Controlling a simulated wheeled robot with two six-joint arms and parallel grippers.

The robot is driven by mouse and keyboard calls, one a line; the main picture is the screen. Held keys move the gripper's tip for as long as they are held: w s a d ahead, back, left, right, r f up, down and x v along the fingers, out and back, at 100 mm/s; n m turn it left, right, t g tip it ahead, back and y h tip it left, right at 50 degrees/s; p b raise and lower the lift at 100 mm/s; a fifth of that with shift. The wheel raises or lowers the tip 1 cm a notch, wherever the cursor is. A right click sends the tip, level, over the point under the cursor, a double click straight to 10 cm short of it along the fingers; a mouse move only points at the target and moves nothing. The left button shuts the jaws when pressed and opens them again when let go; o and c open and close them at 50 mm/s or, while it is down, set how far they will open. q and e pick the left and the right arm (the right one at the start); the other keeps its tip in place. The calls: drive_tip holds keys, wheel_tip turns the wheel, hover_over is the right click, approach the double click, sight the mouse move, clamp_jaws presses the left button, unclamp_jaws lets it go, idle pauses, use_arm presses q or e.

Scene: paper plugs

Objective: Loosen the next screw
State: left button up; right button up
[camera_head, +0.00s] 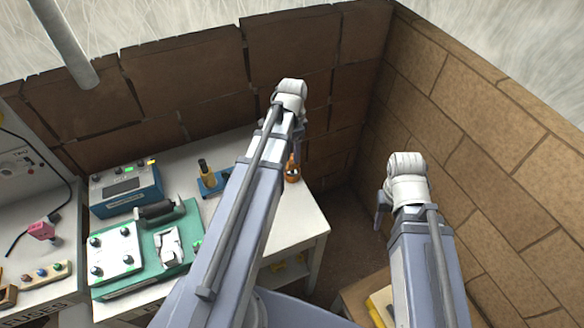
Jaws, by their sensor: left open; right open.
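A white panel (113,262) lies on a green mat (150,279) at the left, with several dark round screw heads near its corners. I cannot tell how tight each one is. A dark cylindrical tool (158,211) lies at the mat's back edge. White, crumpled-looking pieces (168,246) lie on the mat right of the panel. My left gripper (300,131) is open, mostly hidden behind its arm, well to the right of the panel. My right gripper (381,214) is open, partly hidden by its arm, off the table's right side. Neither gripper touches the panel.
A blue meter box (126,190) stands behind the mat. A blue stand with a yellow-black piece (208,179) and an orange-black item (292,170) are on the white table (300,224). A pink object (42,229) is far left. Brick walls close the back and right.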

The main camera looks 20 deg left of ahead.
sight(292, 156)
use_arm(q)
drive_tip(key=shift+f+b, duration=1.4)
drive_tip(key=shift+f, duration=0.2)
drive_tip(key=shift+c, duration=0.2)
clamp_jaws()
drive_tip(key=shift+r, duration=0.1)
idle(0.6)
drive_tip(key=shift+r+p, duration=3.5)
drive_tip(key=shift+p, duration=0.1)
drive_tip(key=shift+f, duration=0.15)
